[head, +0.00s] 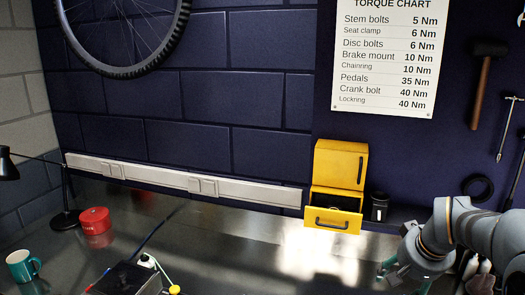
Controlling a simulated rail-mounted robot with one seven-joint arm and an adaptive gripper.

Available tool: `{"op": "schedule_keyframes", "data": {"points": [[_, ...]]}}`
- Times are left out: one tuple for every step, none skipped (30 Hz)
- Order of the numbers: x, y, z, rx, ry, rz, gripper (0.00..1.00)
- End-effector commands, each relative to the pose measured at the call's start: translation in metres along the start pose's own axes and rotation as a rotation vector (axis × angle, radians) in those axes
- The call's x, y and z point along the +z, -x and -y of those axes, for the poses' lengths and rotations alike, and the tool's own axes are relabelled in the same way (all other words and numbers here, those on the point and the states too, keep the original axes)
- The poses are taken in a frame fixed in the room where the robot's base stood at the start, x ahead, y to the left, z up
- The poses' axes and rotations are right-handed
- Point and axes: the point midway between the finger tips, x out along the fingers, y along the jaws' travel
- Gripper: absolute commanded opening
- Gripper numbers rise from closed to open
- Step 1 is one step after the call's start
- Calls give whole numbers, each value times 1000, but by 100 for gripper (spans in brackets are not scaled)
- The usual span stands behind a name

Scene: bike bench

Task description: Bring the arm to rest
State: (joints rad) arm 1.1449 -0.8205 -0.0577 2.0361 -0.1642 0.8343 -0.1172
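My arm (470,232) comes in from the right edge and bends down at the lower right. My gripper (404,275) is below its wrist, at the bottom edge, over the right part of the metal bench (235,246). Greenish finger parts show on both sides of it, but the fingertips are small and partly cut off by the frame. I cannot tell whether it is open or shut, and I see nothing held in it.
A yellow cabinet (341,163) with its lower drawer (332,219) pulled out stands left of my arm, beside a dark canister (378,208). A red tin (95,220), teal mug (22,266), black lamp (65,219) and dark box (124,279) are at left. Mid-bench is clear.

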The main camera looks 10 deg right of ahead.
Motion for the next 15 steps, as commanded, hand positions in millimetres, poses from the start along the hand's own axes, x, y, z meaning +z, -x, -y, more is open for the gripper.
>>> {"op": "schedule_keyframes", "data": {"points": [[2,-1,7,-8,17,9,60],[2,-2,12,-14,26,11,60],[2,-4,18,-21,38,14,60],[3,-4,22,-27,46,16,60],[4,-5,27,-32,54,19,60],[6,-6,32,-38,64,22,60],[6,-7,35,-42,72,23,60],[7,-8,38,-46,78,24,60],[8,-8,42,-51,87,26,60],[8,-9,45,-55,92,27,60],[9,-9,47,-58,96,28,60],[10,-10,50,-61,100,29,60],[10,-10,51,-63,103,30,60],[11,-10,53,-65,106,31,60],[11,-11,54,-67,109,32,60]]}}
